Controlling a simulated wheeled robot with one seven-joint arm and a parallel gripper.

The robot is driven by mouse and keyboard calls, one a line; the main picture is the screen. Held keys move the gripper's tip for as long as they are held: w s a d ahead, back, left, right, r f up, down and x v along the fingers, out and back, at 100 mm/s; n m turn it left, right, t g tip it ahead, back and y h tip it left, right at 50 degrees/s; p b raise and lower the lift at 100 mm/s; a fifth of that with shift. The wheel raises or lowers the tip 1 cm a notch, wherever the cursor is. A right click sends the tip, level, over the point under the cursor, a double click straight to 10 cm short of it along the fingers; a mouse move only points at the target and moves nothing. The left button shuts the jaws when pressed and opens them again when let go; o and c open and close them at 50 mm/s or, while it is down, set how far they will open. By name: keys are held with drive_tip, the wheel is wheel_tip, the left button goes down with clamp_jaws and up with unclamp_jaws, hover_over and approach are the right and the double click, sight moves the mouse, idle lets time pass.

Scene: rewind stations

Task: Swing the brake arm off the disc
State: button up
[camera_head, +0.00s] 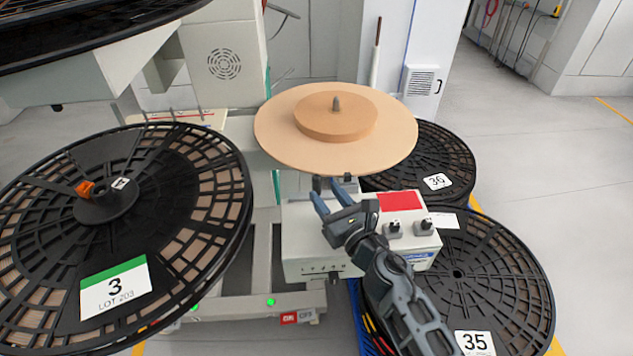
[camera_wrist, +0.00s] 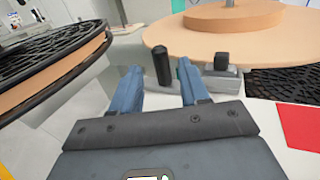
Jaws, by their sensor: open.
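The disc (camera_head: 270,125) is a tan round plate with a smaller raised hub and a spindle; its edge also shows in the wrist view (camera_wrist: 165,33). Below its near edge is a grey metal bar (camera_wrist: 228,83) with a dark block on it, which looks like the brake arm. An upright black handle (camera_wrist: 162,65) stands at its left end and shows small in the head view (camera_head: 317,184). My gripper (camera_head: 328,193) is open, just below the disc's near edge. In the wrist view, its blue fingers (camera_wrist: 160,72) appear on either side of the handle. Whether the handle is fully between them is unclear.
A large black reel labelled 3 (camera_head: 190,190) stands close on the left. Reels 36 (camera_head: 450,160) and 35 (camera_head: 510,270) are on the right. A white control box (camera_head: 305,250) with a red panel and knobs sits under the disc. Open floor lies far right.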

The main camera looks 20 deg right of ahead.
sight(319, 184)
drive_tip(key=w, duration=0.5)
drive_tip(key=shift+w+a+b, duration=0.2)
drive_tip(key=shift+w+b, duration=0.15)
drive_tip(key=shift+b, duration=0.05)
clamp_jaws()
